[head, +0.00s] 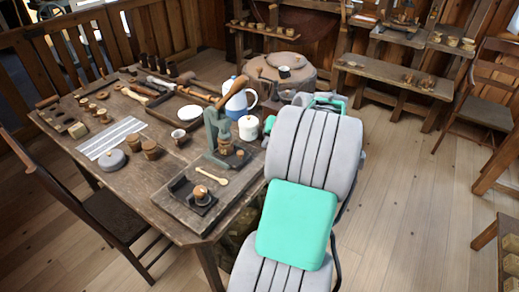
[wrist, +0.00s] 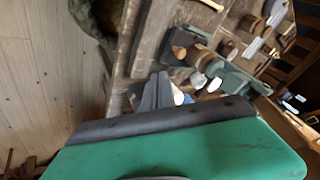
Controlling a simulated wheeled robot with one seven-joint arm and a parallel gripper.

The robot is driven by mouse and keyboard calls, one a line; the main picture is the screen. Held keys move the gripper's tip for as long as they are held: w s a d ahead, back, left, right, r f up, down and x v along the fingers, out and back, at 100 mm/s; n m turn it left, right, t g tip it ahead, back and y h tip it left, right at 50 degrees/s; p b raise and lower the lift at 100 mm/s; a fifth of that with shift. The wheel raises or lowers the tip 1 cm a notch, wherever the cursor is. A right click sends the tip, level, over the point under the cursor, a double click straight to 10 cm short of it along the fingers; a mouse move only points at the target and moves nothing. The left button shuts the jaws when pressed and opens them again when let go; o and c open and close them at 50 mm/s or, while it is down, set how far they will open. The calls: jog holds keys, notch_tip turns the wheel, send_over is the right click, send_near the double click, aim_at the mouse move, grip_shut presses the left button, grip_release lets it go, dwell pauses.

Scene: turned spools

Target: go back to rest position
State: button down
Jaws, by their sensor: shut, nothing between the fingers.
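My gripper (wrist: 159,78) shows in the wrist view as grey fingers close together past the teal housing, with nothing between them. In the head view my grey and teal arm fills the lower middle, beside the table's right edge, and hides the gripper. The wooden table (head: 142,190) stands left of the arm. The wrist view shows the table edge (wrist: 128,42) tilted, with small items beyond the fingers.
A blue and white jug (head: 238,102) and a white lidded jar (head: 248,128) stand on the table close to my arm. A chair (head: 105,215) is at the left. A round stand (head: 283,70) is behind the arm. The floor at right (head: 420,200) is clear.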

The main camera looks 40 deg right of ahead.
jog(key=s+a+f+m+g+y, duration=0.1)
jog(key=s+a+f+g, duration=0.3)
jog(key=s, duration=0.4)
jog(key=s+a+f+g, duration=0.2)
jog(key=s+a+f, duration=0.1)
jog(key=s+a, duration=0.4)
jog(key=w+a+r+n, duration=0.2)
jog(key=a+r+n, duration=0.1)
jog(key=a, duration=0.6)
jog(key=w+a+r+n+t, duration=0.1)
jog(key=a+r+n, duration=0.3)
jog(key=a, duration=0.4)
jog(key=w+a+r+n+t+p, duration=0.1)
jog(key=w+a+r+n, duration=0.2)
jog(key=a, duration=0.6)
jog(key=shift+w+a+r+h, duration=0.15)
jog(key=shift+a+r+h, duration=0.05)
jog(key=shift+a+h, duration=0.2)
